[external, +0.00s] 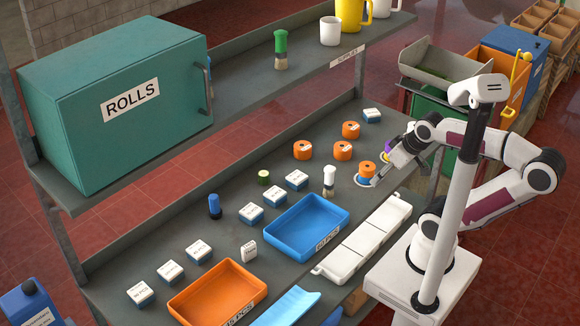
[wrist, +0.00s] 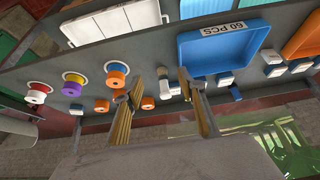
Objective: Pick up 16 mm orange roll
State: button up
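Several orange rolls stand on the lower bench. In the external view there is one at the back (external: 350,129), one at the left (external: 302,149), one in the middle (external: 342,150), and one on top of a blue piece on a white disc (external: 366,168). Their size marks are too small to read, so I cannot tell which is 16 mm. My gripper (external: 378,179) is just right of the orange roll on the disc. In the wrist view my gripper (wrist: 160,76) is open with nothing between its fingers; the orange-and-blue stack (wrist: 117,74) is left of them.
A purple-and-yellow stack (wrist: 73,84) and a red-and-white one (wrist: 37,92) stand on discs nearby. A blue tray (external: 306,227), an orange tray (external: 214,297) and a white compartment tray (external: 365,235) occupy the front. A shelf carries the green ROLLS box (external: 150,130) above the bench.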

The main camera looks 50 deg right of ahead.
jog(key=o, duration=0.8)
jog(key=w+d+f+m+t+h, duration=0.1)
jog(key=w+d+f, duration=0.1)
jog(key=w+d, duration=0.5)
jog(key=w+d+f+m+t+h, duration=0.1)
jog(key=w+d+f+t+h, duration=0.1)
jog(key=w+d, duration=0.6)
jog(key=w+d+f+m+t+h, duration=0.1)
jog(key=w+d+f+m, duration=0.1)
jog(key=w+d, duration=0.6)
jog(key=shift+w+f+t, duration=0.2)
jog(key=shift+w+f, duration=0.05)
jog(key=shift+w, duration=1.05)
jog(key=shift+w+f+t, duration=0.2)
jog(key=shift+w, duration=1.1)
jog(key=m+t+h, duration=0.1)
jog(key=h, duration=0.1)
send_near(351, 130)
jog(key=w+d, duration=0.1)
jog(key=w+d+f, duration=0.1)
jog(key=w, duration=0.1)
jog(key=shift+w+d, duration=0.15)
jog(key=shift+d+f+t, duration=0.3)
jog(key=shift+d+f, duration=0.1)
jog(key=shift+d, duration=0.2)
